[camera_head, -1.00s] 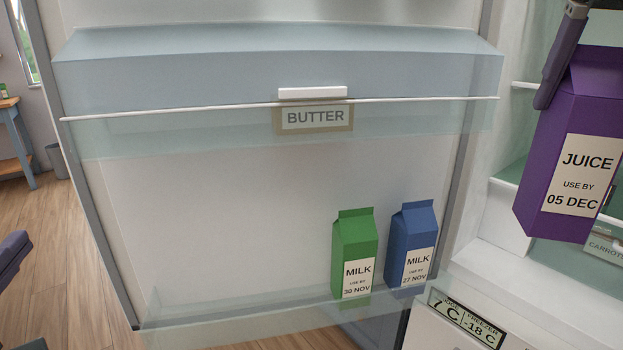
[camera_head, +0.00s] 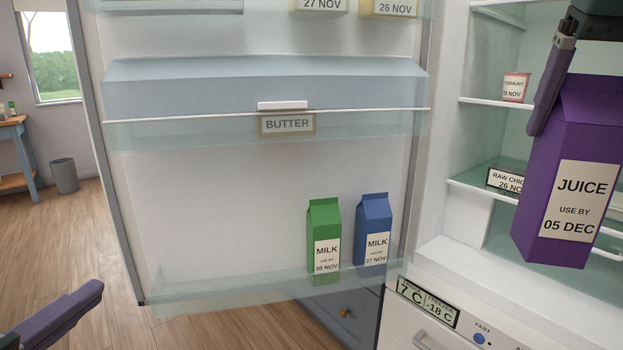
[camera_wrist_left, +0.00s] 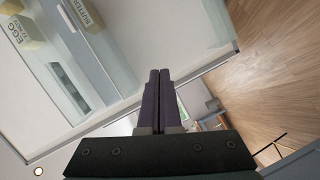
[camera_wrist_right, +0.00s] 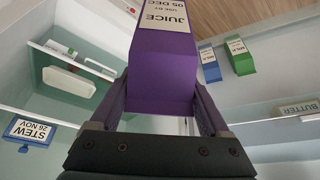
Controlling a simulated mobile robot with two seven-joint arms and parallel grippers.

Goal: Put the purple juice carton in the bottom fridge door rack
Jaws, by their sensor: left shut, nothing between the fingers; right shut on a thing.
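The purple juice carton (camera_head: 566,170) is upright at the right of the head view, label reading JUICE, USE BY 05 DEC. My right gripper (camera_head: 550,95) is shut on its upper part and holds it up in front of the fridge shelves. The carton also shows between the fingers in the right wrist view (camera_wrist_right: 163,70). The bottom fridge door rack (camera_head: 210,290) is a clear tray on the open door, left of the carton. My left gripper (camera_wrist_left: 159,90) is shut and empty; in the head view part of it (camera_head: 60,315) shows at lower left.
A green milk carton (camera_head: 324,235) and a blue milk carton (camera_head: 373,230) stand in the right part of the bottom rack. Its left part is free. The butter compartment (camera_head: 265,90) is above. A yoghurt pot (camera_head: 515,87) and raw chicken label (camera_head: 506,183) are inside the fridge.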

